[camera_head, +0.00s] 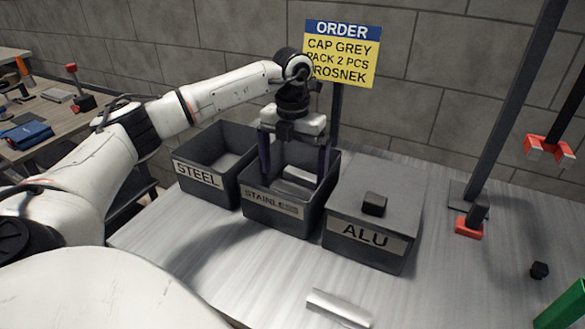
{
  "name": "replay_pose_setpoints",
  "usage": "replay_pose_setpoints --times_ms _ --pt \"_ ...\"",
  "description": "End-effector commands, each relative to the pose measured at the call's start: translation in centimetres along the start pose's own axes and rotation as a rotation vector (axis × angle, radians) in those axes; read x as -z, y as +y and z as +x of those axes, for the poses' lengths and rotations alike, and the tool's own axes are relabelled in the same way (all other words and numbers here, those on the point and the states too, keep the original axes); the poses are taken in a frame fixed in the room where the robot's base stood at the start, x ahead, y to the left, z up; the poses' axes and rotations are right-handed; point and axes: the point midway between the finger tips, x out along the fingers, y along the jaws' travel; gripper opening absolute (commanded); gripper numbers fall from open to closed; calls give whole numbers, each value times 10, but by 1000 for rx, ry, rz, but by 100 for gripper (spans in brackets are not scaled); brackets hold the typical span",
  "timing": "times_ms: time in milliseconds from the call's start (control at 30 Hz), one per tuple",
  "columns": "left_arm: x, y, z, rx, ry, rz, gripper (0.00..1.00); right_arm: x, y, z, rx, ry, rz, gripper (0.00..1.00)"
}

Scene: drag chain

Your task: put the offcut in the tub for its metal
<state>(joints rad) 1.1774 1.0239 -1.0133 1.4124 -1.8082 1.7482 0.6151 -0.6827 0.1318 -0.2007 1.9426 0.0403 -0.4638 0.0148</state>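Three dark grey tubs stand in a row on the brushed metal table. The steel tub (192,188) is at left and open, the stainless tub (268,217) is in the middle and open, and the alu tub (335,241) is at right under a grey lid (350,184) with a black knob (374,203). My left gripper (294,168) points down over the stainless tub, its fingers wide apart and reaching into it. Silvery metal pieces (298,175) lie inside between the fingers, apparently not gripped. A silvery metal piece (338,308) lies on the table's front. My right gripper is out of view.
An order sign (341,55) stands behind the tubs. A dark slanted post (515,95) and red-and-black clamp-like parts (469,228) stand at right. A cluttered bench (60,115) is at left.

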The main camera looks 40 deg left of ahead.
Motion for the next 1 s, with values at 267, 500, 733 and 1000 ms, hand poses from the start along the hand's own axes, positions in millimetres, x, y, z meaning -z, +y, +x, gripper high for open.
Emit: replay_pose_setpoints --times_ms 267,500,733,1000 --pt "0 0 -4 1 -1 0 100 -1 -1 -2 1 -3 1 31" --pt "-1 -1 -41 3 -6 1 100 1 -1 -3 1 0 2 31" --pt "-1 -1 -93 3 -4 1 100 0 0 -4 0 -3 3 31" --pt "0 0 -129 1 -1 0 100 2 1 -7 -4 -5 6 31"
